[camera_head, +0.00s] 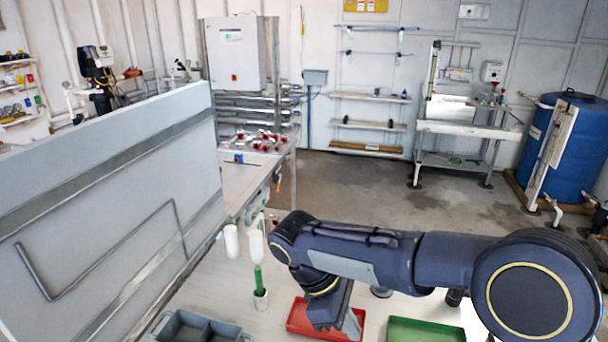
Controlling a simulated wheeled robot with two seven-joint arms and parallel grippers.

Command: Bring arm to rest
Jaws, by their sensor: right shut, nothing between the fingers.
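My right arm comes in from the right and reaches across the front of the table. Its dark blue links bend down at the wrist. My right gripper (345,322) points down over the red tray (298,322) and hides part of it. Its fingers are shut, and I see nothing held in them. I cannot tell whether the fingertips touch the tray. My left gripper is not in view.
A green tray (425,330) lies right of the red tray, below my forearm. A green-handled tool (258,280) stands in a white holder left of my wrist. A grey divided bin (190,328) sits at front left, near a large grey panel (110,190). A blue barrel (562,150) stands far right.

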